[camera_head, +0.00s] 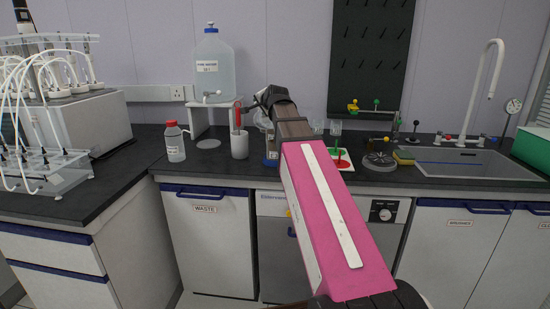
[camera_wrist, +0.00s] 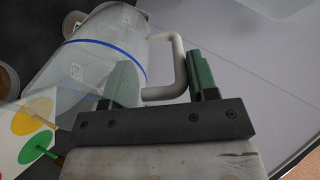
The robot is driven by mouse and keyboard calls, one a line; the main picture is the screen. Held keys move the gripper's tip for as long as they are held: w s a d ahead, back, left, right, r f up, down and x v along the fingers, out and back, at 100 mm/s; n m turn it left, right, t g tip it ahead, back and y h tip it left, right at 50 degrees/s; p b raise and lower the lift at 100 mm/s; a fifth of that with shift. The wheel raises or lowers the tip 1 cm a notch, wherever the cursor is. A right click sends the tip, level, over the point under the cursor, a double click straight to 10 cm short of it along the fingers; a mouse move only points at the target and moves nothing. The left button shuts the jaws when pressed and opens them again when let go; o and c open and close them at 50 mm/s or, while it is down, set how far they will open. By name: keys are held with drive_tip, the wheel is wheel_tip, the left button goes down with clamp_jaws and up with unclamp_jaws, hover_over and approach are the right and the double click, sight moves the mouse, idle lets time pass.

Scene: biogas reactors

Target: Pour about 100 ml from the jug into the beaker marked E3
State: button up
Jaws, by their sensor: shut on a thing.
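In the wrist view a large clear jug (camera_wrist: 85,75) with a blue line around it and a pale handle (camera_wrist: 181,68) fills the upper left. My gripper (camera_wrist: 165,82) has its green fingers on either side of the handle and is shut on it. The jug looks tilted in this view; whether it touches the bench I cannot tell. In the head view my arm hides the gripper and most of the jug. Clear glassware (camera_head: 335,127) stands at the back of the bench, right of my arm. I cannot read an E3 mark on any vessel.
A white card with coloured spots (camera_head: 342,153) lies right of my arm. Left of it stand a grey pot (camera_head: 239,146), a red-capped bottle (camera_head: 174,143) and a water carboy (camera_head: 213,65) on a stand. A sink (camera_head: 465,162) is at the right.

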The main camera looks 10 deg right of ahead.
drive_tip(key=shift+w, duration=0.1)
drive_tip(key=shift+w+a+f+g, duration=0.1)
drive_tip(key=shift+w+f+g, duration=0.05)
drive_tip(key=shift+w+g, duration=0.6)
drive_tip(key=shift+w+a+f+g+h, duration=0.1)
drive_tip(key=shift+w+f+g+h, duration=0.25)
drive_tip(key=shift+g, duration=0.7)
drive_tip(key=shift+w+a+r, duration=0.15)
drive_tip(key=shift+w+r, duration=0.7)
drive_tip(key=shift+w, duration=0.15)
drive_tip(key=shift+w+a+r, duration=0.2)
drive_tip(key=shift+w+r, duration=0.6)
drive_tip(key=shift+w, duration=0.15)
drive_tip(key=shift+w+a+r, duration=0.15)
drive_tip(key=shift+w+r, duration=0.7)
drive_tip(key=shift+w, duration=0.15)
drive_tip(key=g, duration=0.3)
drive_tip(key=g+h, duration=0.1)
drive_tip(key=g, duration=0.3)
drive_tip(key=r+g, duration=0.1)
drive_tip(key=g, duration=0.2)
drive_tip(key=shift+g+h, duration=0.3)
drive_tip(key=shift+h, duration=0.05)
